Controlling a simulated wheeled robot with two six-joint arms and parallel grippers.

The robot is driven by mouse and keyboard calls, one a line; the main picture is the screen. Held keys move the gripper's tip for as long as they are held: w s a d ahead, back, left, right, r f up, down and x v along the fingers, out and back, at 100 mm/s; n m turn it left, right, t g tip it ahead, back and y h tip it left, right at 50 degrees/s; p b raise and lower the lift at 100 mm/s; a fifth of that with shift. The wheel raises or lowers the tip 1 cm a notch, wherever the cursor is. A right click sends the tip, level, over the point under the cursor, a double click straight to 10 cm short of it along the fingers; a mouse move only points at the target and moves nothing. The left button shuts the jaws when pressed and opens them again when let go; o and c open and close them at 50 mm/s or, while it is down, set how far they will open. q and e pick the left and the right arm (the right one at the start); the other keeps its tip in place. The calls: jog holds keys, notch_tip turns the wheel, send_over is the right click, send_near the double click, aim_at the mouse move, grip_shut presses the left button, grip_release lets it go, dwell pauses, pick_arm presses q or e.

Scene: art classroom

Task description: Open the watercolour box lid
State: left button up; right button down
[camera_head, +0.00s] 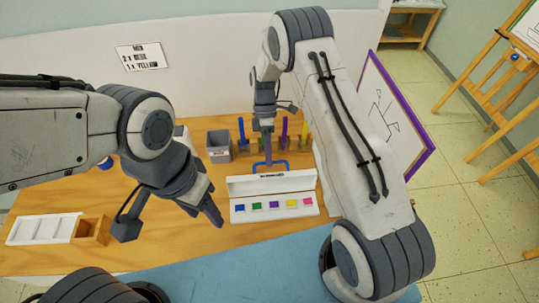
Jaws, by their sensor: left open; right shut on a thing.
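The watercolour box (274,211) is white and sits on the wooden table, with a row of several coloured paint pans showing. Its white lid (250,185) is raised at the back edge, away from the pans, and has a dark label and a blue handle (285,164). My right gripper (268,158) reaches down from above and is shut on the blue handle. My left gripper (209,208) is open and empty, just left of the box; its fingers partly overlap each other in view.
A grey cup (219,152) and a rack of upright coloured tools (284,135) stand behind the box. A white tray (38,230) and a small wooden box (91,231) lie at left. A blue mat (230,268) covers the front. A purple-framed board (393,120) leans at right.

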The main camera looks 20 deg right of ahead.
jog(key=shift+a, duration=0.1)
jog(key=c, duration=0.9)
grip_release()
jog(key=b+v, duration=0.2)
jog(key=v, duration=0.8)
jog(key=shift+w+r+b, duration=0.1)
jog(key=shift+r+b, duration=0.2)
jog(key=shift+b, duration=0.1)
